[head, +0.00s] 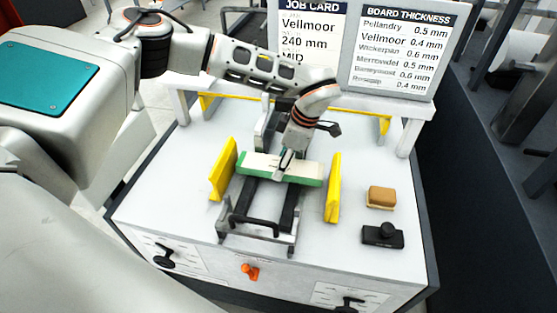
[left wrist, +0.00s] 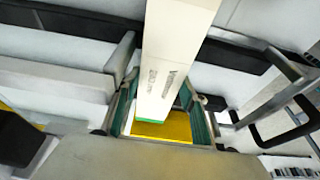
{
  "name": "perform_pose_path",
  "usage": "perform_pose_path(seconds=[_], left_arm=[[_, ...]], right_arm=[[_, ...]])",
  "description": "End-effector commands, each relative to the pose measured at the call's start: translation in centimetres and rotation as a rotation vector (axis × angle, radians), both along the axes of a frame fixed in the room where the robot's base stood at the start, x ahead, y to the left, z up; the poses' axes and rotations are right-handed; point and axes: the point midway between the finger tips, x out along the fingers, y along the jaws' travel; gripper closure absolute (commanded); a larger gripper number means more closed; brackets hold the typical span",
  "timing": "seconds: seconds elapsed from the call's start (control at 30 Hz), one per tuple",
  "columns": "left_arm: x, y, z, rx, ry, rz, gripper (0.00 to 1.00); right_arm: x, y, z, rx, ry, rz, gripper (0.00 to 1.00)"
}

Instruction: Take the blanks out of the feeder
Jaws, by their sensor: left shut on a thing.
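The blanks (head: 308,172) are a white block with a green lower edge, lying across the feeder between its left yellow guide (head: 223,168) and right yellow guide (head: 334,188). Dark feeder rails (head: 289,208) show below them. My left gripper (head: 285,160) comes down from above and is shut on the blanks near their middle. In the left wrist view the blanks (left wrist: 172,60) run between the two fingers (left wrist: 162,108), with printed lettering on the face and a green edge. I cannot tell whether the blanks are lifted clear. My right gripper is not in view.
A job card (head: 306,35) and a board thickness sign (head: 405,50) stand at the back. A tan block (head: 381,197) and a black knobbed item (head: 383,236) lie to the right. A black handle (head: 253,226) and orange knob (head: 250,271) are in front. The left tabletop is clear.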

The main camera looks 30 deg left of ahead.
Motion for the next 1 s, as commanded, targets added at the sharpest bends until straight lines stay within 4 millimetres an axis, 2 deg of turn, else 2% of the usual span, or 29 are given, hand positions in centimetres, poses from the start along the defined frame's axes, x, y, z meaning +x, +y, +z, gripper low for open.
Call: perform_pose_path(seconds=[0.27, 0.3, 0.33, 0.73, 0.87, 1.0], left_arm=[[0.0, -0.1, 0.0, 0.0, 0.0, 0.001, 0.88], [0.0, -0.1, 0.0, 0.0, 0.0, 0.001, 0.47], [0.0, -0.1, 0.0, 0.0, 0.0, 0.001, 0.39], [0.2, -0.2, 0.5, -0.001, -0.006, 0.0, 0.38], [0.4, -0.8, 2.0, -0.002, -0.009, -0.001, 0.38], [0.6, -1.6, 4.7, -0.002, -0.009, -0.003, 0.38]], right_arm=[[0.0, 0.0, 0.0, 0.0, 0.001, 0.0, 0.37], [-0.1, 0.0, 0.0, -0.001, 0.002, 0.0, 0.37], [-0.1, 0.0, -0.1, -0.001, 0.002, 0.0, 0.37], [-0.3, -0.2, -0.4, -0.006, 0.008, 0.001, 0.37], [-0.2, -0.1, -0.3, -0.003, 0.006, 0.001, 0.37], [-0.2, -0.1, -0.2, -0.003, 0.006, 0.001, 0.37]])
